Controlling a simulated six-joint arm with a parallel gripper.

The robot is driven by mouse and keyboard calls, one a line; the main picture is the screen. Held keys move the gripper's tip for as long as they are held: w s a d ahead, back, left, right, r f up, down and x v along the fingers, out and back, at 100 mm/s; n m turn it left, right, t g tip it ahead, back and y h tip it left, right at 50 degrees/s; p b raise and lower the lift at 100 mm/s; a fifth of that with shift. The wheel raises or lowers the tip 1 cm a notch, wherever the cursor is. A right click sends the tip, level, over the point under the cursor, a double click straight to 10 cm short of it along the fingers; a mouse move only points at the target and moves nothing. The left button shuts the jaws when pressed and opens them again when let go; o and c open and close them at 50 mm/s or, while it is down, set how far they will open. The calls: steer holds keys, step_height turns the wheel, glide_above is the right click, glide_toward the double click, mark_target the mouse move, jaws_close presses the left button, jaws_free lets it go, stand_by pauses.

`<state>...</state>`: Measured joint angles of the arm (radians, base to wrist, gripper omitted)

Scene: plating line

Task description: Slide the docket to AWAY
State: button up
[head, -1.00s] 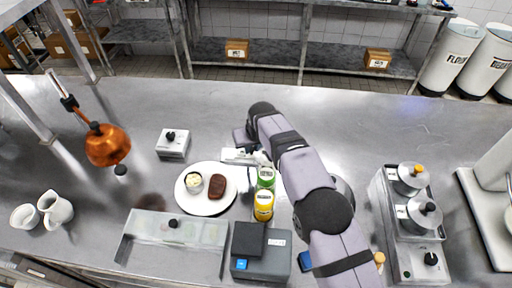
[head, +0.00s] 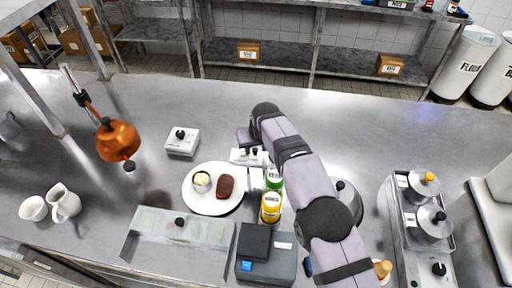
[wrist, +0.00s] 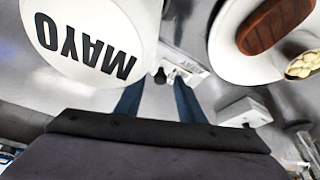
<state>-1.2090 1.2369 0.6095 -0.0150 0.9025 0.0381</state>
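A pale flat fixture (head: 240,158) with small dark knobs lies on the steel counter beyond the plate; it also shows in the wrist view (wrist: 190,68). It looks like the docket slide, but its lettering is too small to read. My gripper (wrist: 157,92) has its two blue fingers apart, with nothing held between them. A small dark knob shows between and just beyond the fingertips; I cannot tell whether they touch it. In the head view my arm partly hides the gripper and the right end of the fixture.
A white MAYO container (wrist: 92,38) is close on the left in the wrist view. Green (head: 274,180) and yellow (head: 270,208) bottles stand near my arm. A plate (head: 212,208) with a brown patty and a small cup is left of them. A white switch box (head: 182,142) stands farther left.

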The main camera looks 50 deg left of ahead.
steer(key=b+v, duration=0.3)
steer(key=v, duration=0.4)
stand_by(0.3)
steer(key=shift+d+r, duration=0.1)
steer(key=shift+c, duration=0.6)
steer(key=shift+w, duration=0.15)
steer(key=c, duration=0.6)
steer(key=w+d+m+b, duration=0.1)
steer(key=w+d, duration=0.1)
steer(key=w, duration=0.2)
steer(key=w+d+b, duration=0.1)
steer(key=w+d, duration=0.1)
steer(key=w, duration=0.2)
steer(key=w+d+m+t+b, duration=0.1)
steer(key=w+d, duration=0.1)
steer(key=w, duration=0.2)
steer(key=shift+w+r+m, duration=0.2)
steer(key=shift+r+m, duration=0.1)
jaws_close()
steer(key=w+d+m+g+y+b, duration=0.1)
steer(key=w+d+m, duration=0.1)
steer(key=w+d, duration=0.15)
steer(key=s+a+r+n+g+y, duration=0.1)
steer(key=s+a+n+g, duration=0.1)
steer(key=s, duration=0.6)
steer(key=shift+a+r+n+g+y, duration=0.3)
steer(key=shift+n+g, duration=0.1)
steer(key=shift+g, duration=0.3)
